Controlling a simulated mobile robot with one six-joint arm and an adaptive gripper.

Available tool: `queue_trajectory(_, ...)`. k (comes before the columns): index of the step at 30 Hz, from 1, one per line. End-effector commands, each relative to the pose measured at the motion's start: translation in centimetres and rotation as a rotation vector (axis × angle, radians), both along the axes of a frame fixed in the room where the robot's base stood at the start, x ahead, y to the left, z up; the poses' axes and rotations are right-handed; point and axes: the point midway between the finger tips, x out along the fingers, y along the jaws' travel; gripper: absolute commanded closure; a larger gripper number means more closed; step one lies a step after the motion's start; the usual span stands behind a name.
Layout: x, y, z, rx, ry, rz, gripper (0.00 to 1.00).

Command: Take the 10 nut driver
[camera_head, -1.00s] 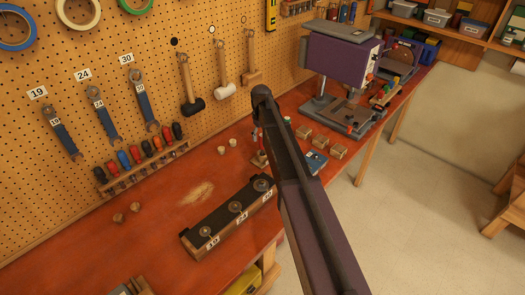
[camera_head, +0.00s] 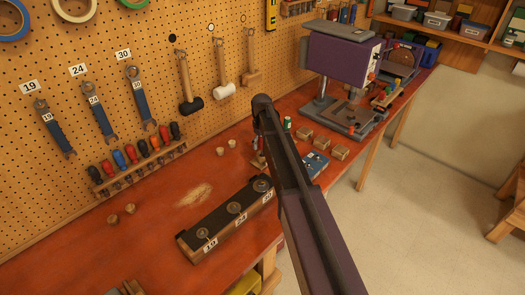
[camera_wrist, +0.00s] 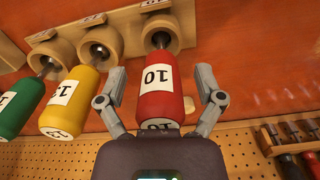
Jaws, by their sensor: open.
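The 10 nut driver (camera_wrist: 160,98) has a red handle with a white "10" label. In the wrist view its shaft runs into a hole of the wooden holder (camera_wrist: 125,28). My open gripper (camera_wrist: 159,76) has one finger on each side of the red handle, with a gap on both sides. A yellow-handled driver (camera_wrist: 73,98) with a partly readable label and a green-handled driver (camera_wrist: 20,102) sit in the same holder to the left. In the head view my arm hides the gripper and most of this area.
Several wooden blocks (camera_head: 322,143) and a purple machine (camera_head: 340,60) stand to the right. A screwdriver rack (camera_head: 140,168) hangs on the pegboard. The bench's left part is mostly clear.

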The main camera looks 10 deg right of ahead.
Motion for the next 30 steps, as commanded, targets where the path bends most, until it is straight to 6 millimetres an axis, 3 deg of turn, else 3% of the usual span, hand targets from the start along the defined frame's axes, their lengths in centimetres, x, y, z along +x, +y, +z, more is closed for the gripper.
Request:
queue_trajectory(9, 0.0, 0.04, 0.0, 0.0, 0.0, 0.0, 0.17)
queue_trajectory(15, 0.0, 0.04, 0.0, 0.0, 0.0, 0.0, 0.76)
queue_trajectory(18, 0.0, 0.04, 0.0, 0.0, 0.0, 0.001, 1.0)
queue_trajectory(30, 0.01, 0.04, 0.16, -0.001, 0.0, 0.001, 1.0)
